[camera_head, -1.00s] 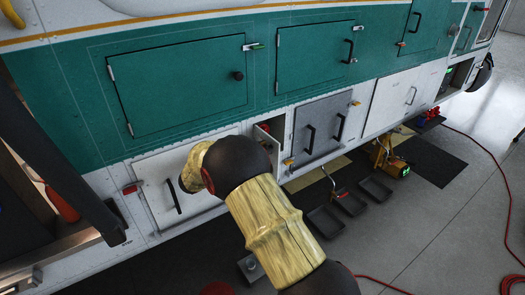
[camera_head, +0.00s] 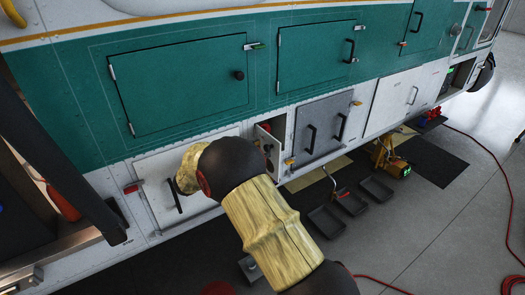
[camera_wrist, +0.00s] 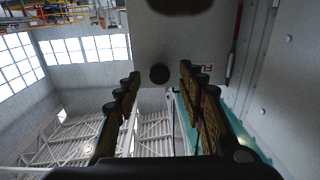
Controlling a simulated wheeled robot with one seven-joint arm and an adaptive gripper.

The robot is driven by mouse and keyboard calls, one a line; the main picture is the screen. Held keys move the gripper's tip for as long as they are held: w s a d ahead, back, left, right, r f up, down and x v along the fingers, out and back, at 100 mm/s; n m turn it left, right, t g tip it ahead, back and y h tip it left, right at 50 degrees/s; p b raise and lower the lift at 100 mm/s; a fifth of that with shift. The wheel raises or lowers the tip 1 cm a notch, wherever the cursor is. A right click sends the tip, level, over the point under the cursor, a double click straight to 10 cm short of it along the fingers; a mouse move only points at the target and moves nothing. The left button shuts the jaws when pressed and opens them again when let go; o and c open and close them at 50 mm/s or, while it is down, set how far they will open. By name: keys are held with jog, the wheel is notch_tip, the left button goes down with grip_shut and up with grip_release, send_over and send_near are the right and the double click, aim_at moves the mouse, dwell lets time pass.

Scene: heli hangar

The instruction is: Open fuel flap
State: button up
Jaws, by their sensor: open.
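The fuel flap is a pale grey panel (camera_wrist: 200,45) with red lettering, partly cut off, in the wrist view. It stands out from the helicopter's side, and a round black knob (camera_wrist: 159,74) is near its lower edge. In the head view a small white flap (camera_head: 266,143) stands ajar at an opening with something red inside, just right of my arm. My gripper (camera_wrist: 158,78) is open, with one finger on each side of the knob in the picture. I cannot tell whether they touch it. My arm hides the gripper in the head view.
A grey panel with two black handles (camera_head: 322,125) is right of the small flap. A white panel (camera_head: 155,190) lies left, behind my arm. Black trays (camera_head: 328,221) and a yellow device (camera_head: 388,158) stand on the floor. A red cable (camera_head: 490,160) crosses open floor.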

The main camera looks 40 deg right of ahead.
jog(key=a, duration=1)
jog(key=shift+s+f, duration=0.1)
